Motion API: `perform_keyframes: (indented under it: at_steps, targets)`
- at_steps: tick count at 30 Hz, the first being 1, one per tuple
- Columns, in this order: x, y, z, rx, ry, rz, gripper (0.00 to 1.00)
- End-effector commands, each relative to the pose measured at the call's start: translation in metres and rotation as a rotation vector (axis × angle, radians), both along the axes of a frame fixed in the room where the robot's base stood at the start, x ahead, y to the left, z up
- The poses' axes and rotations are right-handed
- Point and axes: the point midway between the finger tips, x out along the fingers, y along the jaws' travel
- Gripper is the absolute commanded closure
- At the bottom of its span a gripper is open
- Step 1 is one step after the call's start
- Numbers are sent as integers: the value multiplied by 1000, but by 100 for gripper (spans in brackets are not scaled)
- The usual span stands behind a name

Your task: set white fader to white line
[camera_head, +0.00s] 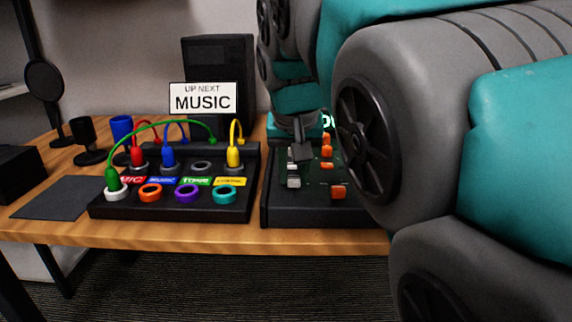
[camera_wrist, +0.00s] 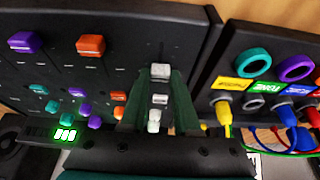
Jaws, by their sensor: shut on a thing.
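The white fader (camera_wrist: 160,72) is a pale cap on the dark mixer panel (camera_wrist: 112,48). In the wrist view my gripper's (camera_wrist: 162,76) two dark green fingers flank it, their tips closed against its sides. In the head view my gripper (camera_head: 302,154) reaches down to the panel (camera_head: 310,217) from above, beside the pale fader cap (camera_head: 293,182). Two white knobs (camera_wrist: 158,99) sit in line with the fader, between my fingers. I cannot make out a white line in either view.
Orange (camera_wrist: 91,45) and purple (camera_wrist: 25,41) faders stand in neighbouring columns. A cable box (camera_head: 172,207) with colored plugs and rings is close beside the mixer, with a narrow gap between. A MUSIC sign (camera_head: 203,98) stands behind. My arm covers the right of the head view.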

Motion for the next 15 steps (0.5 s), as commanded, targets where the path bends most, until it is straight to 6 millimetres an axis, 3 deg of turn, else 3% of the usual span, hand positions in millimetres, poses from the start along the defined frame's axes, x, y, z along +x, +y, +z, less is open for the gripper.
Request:
perform_keyframes:
  at_steps: [3, 11, 12, 15]
  targets:
    - [11, -1, -1, -1, 3, 1, 100]
    - [11, -1, -1, -1, 1, 1, 100]
    - [11, -1, -1, -1, 1, 1, 67]
    - [11, 0, -1, 0, 0, 1, 56]
